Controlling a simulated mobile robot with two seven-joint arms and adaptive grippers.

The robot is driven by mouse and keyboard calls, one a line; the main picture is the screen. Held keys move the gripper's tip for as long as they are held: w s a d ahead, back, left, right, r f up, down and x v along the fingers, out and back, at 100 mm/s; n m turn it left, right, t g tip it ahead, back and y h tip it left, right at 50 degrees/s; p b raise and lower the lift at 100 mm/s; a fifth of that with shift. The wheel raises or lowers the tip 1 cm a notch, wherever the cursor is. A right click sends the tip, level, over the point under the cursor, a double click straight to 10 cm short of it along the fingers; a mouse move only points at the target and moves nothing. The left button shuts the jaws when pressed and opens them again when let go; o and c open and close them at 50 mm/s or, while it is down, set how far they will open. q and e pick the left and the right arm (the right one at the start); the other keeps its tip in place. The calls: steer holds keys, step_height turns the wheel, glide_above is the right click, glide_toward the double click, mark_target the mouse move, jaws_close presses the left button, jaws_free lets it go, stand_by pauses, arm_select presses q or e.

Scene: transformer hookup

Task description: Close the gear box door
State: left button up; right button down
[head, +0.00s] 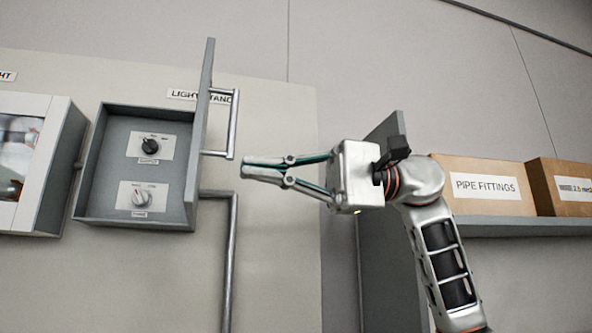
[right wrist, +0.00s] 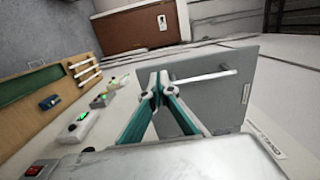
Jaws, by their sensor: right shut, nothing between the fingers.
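The gear box (head: 122,172) is a grey open box on the wall panel with two rotary knobs inside. Its door (head: 203,110) is hinged on the right side and stands open, seen nearly edge-on, with a metal bar handle (head: 233,125) on its outer face. In the right wrist view the door (right wrist: 212,82) fills the middle right, with its handle (right wrist: 202,77) across it. My right gripper (head: 246,168) is shut and empty, to the right of the door and a little below the handle; it looks apart from both. My left gripper is not in view.
A pipe (head: 230,260) runs down the panel below the door. A white-framed cabinet (head: 35,160) stands left of the box. Boxes of pipe fittings (head: 485,186) sit on a shelf (head: 520,227) at right. The wrist view shows several small devices (right wrist: 75,128) at left.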

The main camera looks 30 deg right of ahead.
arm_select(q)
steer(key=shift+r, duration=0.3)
arm_select(e)
steer(key=x, duration=0.5)
